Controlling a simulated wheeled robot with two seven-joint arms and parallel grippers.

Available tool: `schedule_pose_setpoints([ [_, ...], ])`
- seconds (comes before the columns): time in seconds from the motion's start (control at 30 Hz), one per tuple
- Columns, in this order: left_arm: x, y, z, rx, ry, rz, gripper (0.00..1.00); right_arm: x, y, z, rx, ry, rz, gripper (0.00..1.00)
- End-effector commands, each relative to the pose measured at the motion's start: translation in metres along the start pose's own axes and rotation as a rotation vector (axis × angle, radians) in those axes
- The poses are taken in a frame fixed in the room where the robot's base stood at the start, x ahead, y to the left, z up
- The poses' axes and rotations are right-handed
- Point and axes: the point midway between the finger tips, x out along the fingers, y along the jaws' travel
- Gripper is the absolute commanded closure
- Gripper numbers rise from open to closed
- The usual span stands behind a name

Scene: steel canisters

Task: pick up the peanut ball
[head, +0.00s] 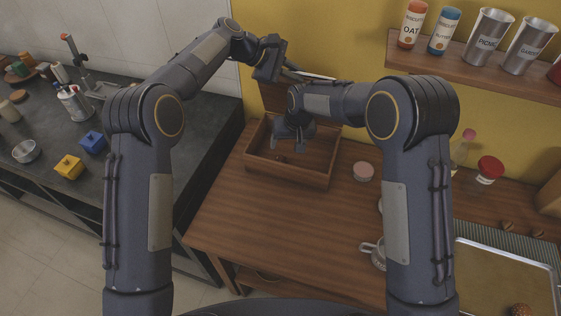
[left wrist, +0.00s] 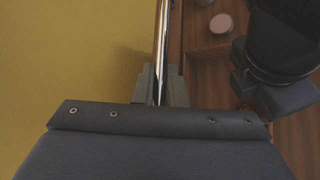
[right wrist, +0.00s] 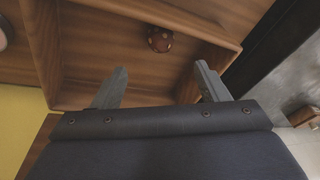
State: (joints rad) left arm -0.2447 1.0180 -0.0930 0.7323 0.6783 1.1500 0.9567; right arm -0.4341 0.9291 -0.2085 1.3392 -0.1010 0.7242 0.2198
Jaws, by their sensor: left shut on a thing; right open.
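A brown ball with pale specks, which looks like the peanut ball (right wrist: 159,39), lies inside the open wooden box (right wrist: 55,60). In the head view the ball (head: 280,158) shows small and dark on the box floor. My right gripper (head: 291,147) is open and empty, pointing down over the box (head: 290,178); in the right wrist view the ball is beyond its fingertips (right wrist: 158,82), apart from them. My left gripper (head: 268,72) is higher, at the back of the box, shut on a shiny metal bar (left wrist: 161,50) by the raised wooden lid (head: 272,97).
A pink-topped round jar (head: 363,171) stands right of the box. A metal tray (head: 505,275) at the lower right holds another speckled ball (head: 520,310). A shelf (head: 470,70) with canisters hangs at the upper right. The table's front left is clear.

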Motion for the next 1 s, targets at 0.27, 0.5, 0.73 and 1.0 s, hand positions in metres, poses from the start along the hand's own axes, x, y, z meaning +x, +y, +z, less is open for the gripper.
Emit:
schedule_pose_setpoints([
  [0.27,-0.001,0.001,0.001,0.001,0.0,0.003,1.0,0.047,0.0,0.001,0.0,-0.002,0.0,0.32],
  [0.5,-0.001,0.001,0.001,0.001,0.001,0.003,1.0,0.066,0.0,0.002,0.0,-0.004,0.0,0.32],
  [0.73,-0.001,0.001,0.001,0.002,0.001,0.003,1.0,0.099,-0.002,0.003,0.001,-0.002,-0.001,0.32],
  [1.0,-0.001,0.001,0.001,0.001,0.001,0.003,1.0,0.106,-0.002,0.002,0.001,0.0,-0.002,0.32],
])
